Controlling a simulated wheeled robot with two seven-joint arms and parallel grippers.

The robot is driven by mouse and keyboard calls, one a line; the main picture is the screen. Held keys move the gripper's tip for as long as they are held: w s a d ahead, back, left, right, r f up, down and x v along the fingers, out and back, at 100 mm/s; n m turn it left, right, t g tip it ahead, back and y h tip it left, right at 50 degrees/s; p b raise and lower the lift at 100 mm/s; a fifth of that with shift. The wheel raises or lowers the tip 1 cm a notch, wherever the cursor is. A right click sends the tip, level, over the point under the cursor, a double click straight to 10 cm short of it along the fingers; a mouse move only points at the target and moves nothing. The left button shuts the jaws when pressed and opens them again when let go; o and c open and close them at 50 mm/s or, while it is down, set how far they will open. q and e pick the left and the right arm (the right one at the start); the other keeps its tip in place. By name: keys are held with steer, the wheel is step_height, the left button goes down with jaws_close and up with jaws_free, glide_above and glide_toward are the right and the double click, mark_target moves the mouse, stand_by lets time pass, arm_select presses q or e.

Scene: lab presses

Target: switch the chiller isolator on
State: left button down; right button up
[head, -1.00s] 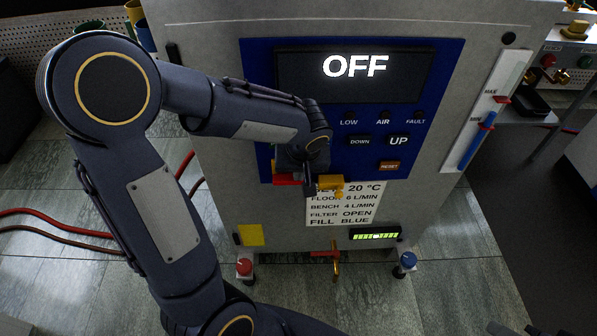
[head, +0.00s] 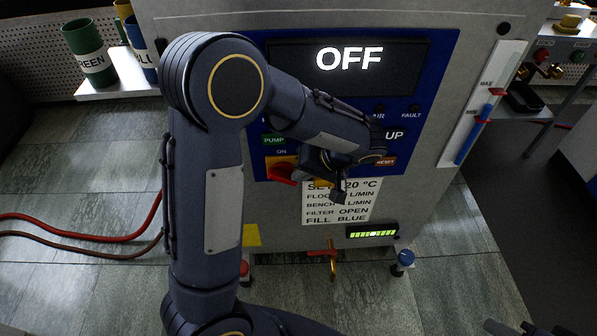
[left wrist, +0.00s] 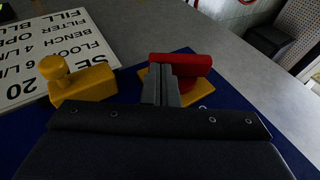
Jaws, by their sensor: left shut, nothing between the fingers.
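The isolator is a red handle (head: 282,174) on a yellow plate (head: 276,160), low on the chiller's blue panel. Its right part is hidden behind my left gripper (head: 303,178) in the head view. In the left wrist view, my left gripper's fingers (left wrist: 161,85) are shut together and empty, close beside the red handle (left wrist: 182,64). I cannot tell whether they touch it. A yellow block with a knob (left wrist: 80,82) is on the fingers' other side. The chiller display (head: 350,58) reads OFF.
A white label card (head: 342,205) lies below the panel, with a red RESET button (head: 385,161) above it. A brass valve with a red handle (head: 332,258) is lower down. Red hoses (head: 80,222) lie on the floor at left. Cups (head: 90,55) stand on a shelf.

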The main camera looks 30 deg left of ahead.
arm_select(q)
steer(key=shift+w+d+f+g+y+b, duration=0.15)
steer(key=shift+f+g+y+b, duration=0.4)
steer(key=shift+f+y, duration=0.6)
steer(key=shift+f, duration=0.3)
steer(key=s+p+v, duration=0.1)
steer(key=p+v, duration=0.1)
steer(key=v, duration=0.5)
steer(key=shift+w+d+r, duration=0.25)
steer(key=shift+w+r, duration=0.1)
steer(key=shift+w, duration=0.1)
